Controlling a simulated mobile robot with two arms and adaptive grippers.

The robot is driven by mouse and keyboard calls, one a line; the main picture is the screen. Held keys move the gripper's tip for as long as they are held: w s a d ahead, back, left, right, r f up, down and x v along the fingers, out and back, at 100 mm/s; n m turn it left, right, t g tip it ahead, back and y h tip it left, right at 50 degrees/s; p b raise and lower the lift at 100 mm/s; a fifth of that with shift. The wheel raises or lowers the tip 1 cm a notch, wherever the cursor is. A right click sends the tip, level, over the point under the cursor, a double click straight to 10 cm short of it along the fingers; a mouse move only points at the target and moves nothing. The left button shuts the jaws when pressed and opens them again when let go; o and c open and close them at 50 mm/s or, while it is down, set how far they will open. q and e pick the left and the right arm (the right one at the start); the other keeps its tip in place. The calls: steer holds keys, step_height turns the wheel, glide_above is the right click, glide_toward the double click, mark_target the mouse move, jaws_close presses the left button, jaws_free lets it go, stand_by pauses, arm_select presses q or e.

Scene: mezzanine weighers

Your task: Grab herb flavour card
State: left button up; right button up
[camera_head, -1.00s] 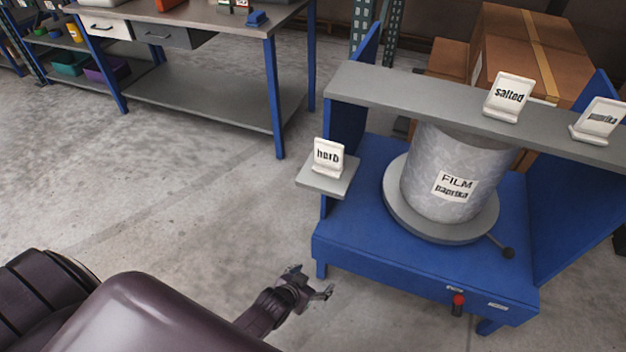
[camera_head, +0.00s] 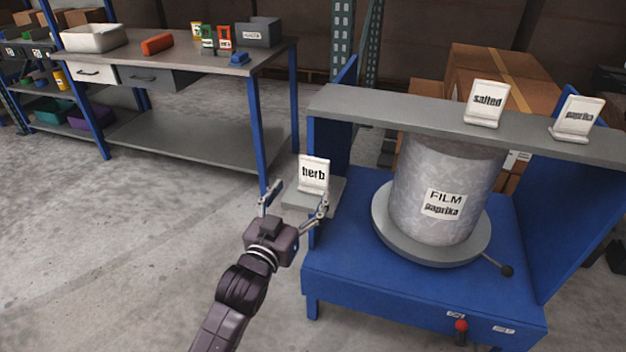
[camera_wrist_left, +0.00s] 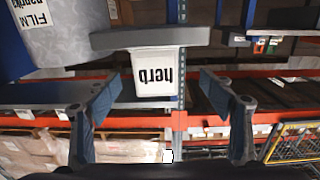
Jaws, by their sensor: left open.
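The herb card (camera_head: 313,174) is a white card in a stand on a small grey side shelf (camera_head: 296,200) at the left of the blue machine. My left gripper (camera_head: 294,198) is open, just in front of the card and shelf, with its fingers spread to either side. In the left wrist view the herb card (camera_wrist_left: 157,72) appears upside down, ahead of and between the open fingers of my left gripper (camera_wrist_left: 162,108). No contact with the card can be made out. My right gripper is not in view.
The salted card (camera_head: 487,102) and paprika card (camera_head: 577,118) stand on the grey top beam (camera_head: 400,112). A film roll (camera_head: 450,180) sits on a round plate on the blue machine (camera_head: 400,283). A workbench (camera_head: 190,62) stands behind left. Floor left is clear.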

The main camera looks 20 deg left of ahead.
mark_target(314, 178)
arm_select(q)
steer(key=w, duration=0.2)
steer(key=shift+w+d, duration=0.2)
steer(key=shift+w, duration=0.1)
steer(key=shift+w+d+b, duration=0.25)
steer(key=shift+w+b, duration=0.05)
steer(key=shift+w, duration=0.85)
steer(key=shift+w+d+b, duration=0.2)
steer(key=shift+w+b, duration=0.1)
steer(key=shift+w, duration=0.85)
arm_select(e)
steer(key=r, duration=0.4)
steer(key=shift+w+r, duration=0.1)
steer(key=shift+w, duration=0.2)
arm_select(q)
steer(key=c, duration=1.3)
